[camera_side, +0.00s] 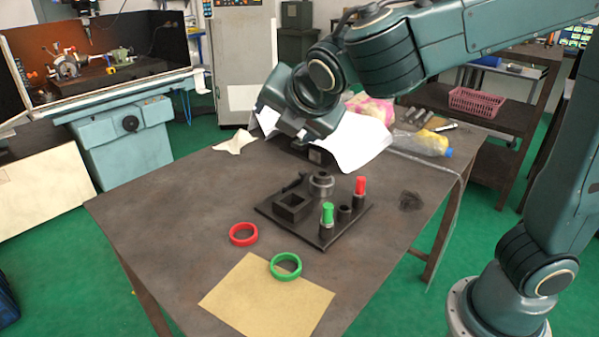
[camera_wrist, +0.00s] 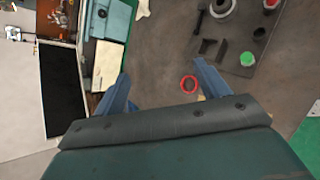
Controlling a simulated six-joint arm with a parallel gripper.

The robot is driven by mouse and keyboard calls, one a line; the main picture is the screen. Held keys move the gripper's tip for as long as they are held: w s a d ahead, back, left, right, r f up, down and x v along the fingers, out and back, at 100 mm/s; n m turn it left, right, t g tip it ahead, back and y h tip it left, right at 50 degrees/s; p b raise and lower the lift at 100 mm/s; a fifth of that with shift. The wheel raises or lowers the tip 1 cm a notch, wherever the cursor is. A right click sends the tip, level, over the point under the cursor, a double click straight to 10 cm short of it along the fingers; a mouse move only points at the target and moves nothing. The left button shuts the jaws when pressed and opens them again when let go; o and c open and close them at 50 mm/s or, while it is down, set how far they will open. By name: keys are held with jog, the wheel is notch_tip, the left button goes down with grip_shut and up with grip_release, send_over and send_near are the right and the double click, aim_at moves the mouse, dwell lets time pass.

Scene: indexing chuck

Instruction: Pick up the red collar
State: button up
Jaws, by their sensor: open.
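The red collar (camera_side: 243,234) is a ring lying flat on the brown table, left of the black fixture plate. It also shows in the wrist view (camera_wrist: 189,83), between the fingers and close beside the right one. My gripper (camera_wrist: 161,68) is open and empty, with its two blue-grey fingers spread wide. In the side view my wrist is high above the back of the table, up and to the right of the red collar and well apart from it; the fingers are hard to make out there.
A green collar (camera_side: 285,266) lies at the edge of a tan sheet (camera_side: 262,300) in front. The black fixture plate (camera_side: 330,238) bears a square block, a grey chuck, a red-topped peg (camera_side: 360,187) and a green-topped peg (camera_side: 327,214). The table's left side is clear.

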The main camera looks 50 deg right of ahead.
jog(key=w+a+n+t+h, duration=0.1)
jog(key=w+a+n+t, duration=0.1)
jog(key=a+n, duration=0.3)
jog(key=n, duration=0.4)
send_over(241, 228)
jog(key=s+a, duration=0.5)
jog(key=s, duration=0.6)
jog(key=shift+t, duration=0.4)
jog(key=f, duration=2.4)
jog(key=shift+w+a+f, duration=0.1)
jog(key=shift+w+a, duration=0.05)
jog(key=shift+a, duration=0.05)
jog(key=shift+h, duration=0.3)
jog(key=shift+x, duration=3.75)
jog(key=shift+c, duration=0.4)
jog(key=c, duration=0.9)
